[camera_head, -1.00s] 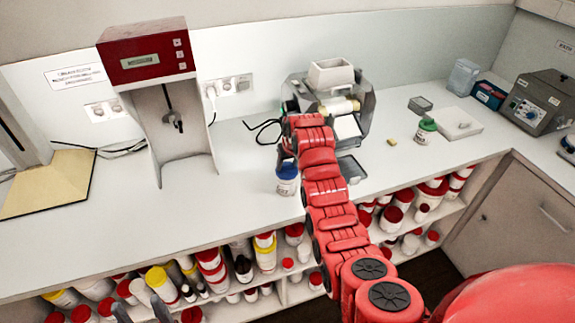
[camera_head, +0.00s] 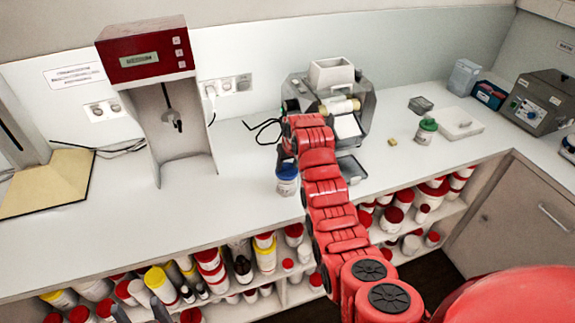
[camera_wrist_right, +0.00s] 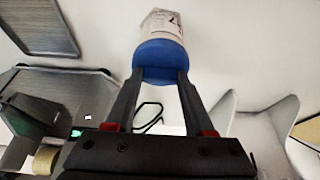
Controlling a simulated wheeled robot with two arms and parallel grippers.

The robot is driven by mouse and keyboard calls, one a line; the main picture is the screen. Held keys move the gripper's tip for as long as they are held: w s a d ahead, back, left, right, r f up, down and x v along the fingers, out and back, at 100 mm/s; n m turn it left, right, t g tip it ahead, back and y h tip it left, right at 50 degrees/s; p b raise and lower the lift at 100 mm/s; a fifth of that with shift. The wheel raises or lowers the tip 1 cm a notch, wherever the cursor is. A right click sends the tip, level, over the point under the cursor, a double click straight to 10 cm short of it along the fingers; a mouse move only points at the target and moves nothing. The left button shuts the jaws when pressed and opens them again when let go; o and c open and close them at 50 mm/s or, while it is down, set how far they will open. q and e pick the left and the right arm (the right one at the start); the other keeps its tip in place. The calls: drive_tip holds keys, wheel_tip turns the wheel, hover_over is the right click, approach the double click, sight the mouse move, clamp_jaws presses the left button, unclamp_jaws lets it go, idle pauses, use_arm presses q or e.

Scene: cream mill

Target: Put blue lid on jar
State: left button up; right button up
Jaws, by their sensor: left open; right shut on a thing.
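The white jar (camera_head: 286,187) stands upright on the counter with the blue lid (camera_head: 287,171) on its top. In the right wrist view the jar (camera_wrist_right: 162,24) shows beyond the lid (camera_wrist_right: 160,56), with no gap visible between them. My right gripper (camera_wrist_right: 160,76) is shut on the blue lid, one finger on each side. In the head view its fingers are hard to make out beside my red arm. My left gripper (camera_head: 140,311) is open and empty at the bottom left edge, in front of the shelves.
A red-topped grey machine (camera_head: 148,62) stands left of the jar. A grey mill (camera_head: 352,110) stands behind my right arm. A green-lidded jar (camera_head: 426,130) is farther right. Shelves of jars lie below the counter.

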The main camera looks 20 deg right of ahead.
drive_tip(key=shift+f+b, duration=0.35)
drive_tip(key=shift+b, duration=0.5)
idle(0.9)
drive_tip(key=o, duration=1.6)
drive_tip(key=shift+c, duration=0.2)
drive_tip(key=shift+r, duration=0.1)
drive_tip(key=shift+r, duration=2.2)
clamp_jaws()
drive_tip(key=shift+b, duration=0.3)
